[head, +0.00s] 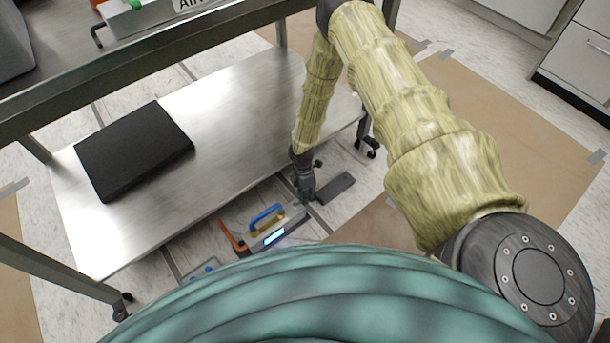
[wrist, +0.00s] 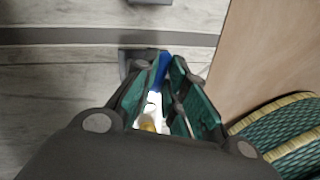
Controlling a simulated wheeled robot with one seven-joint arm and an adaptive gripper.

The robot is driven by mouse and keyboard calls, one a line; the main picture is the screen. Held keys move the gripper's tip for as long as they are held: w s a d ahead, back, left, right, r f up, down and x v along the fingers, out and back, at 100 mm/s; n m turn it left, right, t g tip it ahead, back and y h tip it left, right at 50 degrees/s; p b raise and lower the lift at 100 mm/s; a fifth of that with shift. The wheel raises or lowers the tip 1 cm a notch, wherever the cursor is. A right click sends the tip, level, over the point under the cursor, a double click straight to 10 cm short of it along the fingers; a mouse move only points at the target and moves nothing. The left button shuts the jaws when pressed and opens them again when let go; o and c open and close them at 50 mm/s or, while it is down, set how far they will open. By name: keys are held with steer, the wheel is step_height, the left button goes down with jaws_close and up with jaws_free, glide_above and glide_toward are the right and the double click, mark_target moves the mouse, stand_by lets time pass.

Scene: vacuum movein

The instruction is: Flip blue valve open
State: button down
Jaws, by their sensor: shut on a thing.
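A blue piece, which looks like the blue valve's handle (wrist: 158,72), shows between the fingers of my gripper (wrist: 164,66) in the wrist view. The fingers, with green inner pads, are close together on it. The valve's body is mostly hidden; a pale, yellowish part shows low between the fingers. In the head view my gripper (head: 306,193) points down near the floor, just past the steel table's lower shelf. I cannot make out the valve itself there, nor how far it is turned.
A device with a blue handle (head: 267,218) and lit display stands on the floor left of my gripper. A dark block (head: 335,188) lies right of it. The steel lower shelf (head: 225,100) carries a black slab (head: 134,150). Brown floor covering (head: 540,140) at right is clear.

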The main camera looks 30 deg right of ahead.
steer(key=shift+w+n+h, duration=0.3)
steer(key=shift+w+n, duration=0.3)
steer(key=shift+n, duration=0.6)
steer(key=shift+w, duration=0.1)
steer(key=c, duration=1.5)
jaws_free()
steer(key=shift+w+a+r, duration=0.1)
steer(key=shift+w+r, duration=0.25)
steer(key=shift+r, duration=1.6)
steer(key=shift+w+a+r, duration=0.1)
steer(key=shift+w+r, duration=0.3)
steer(key=shift+r, duration=1.6)
steer(key=shift+w+r, duration=0.35)
steer(key=shift+r, duration=1.6)
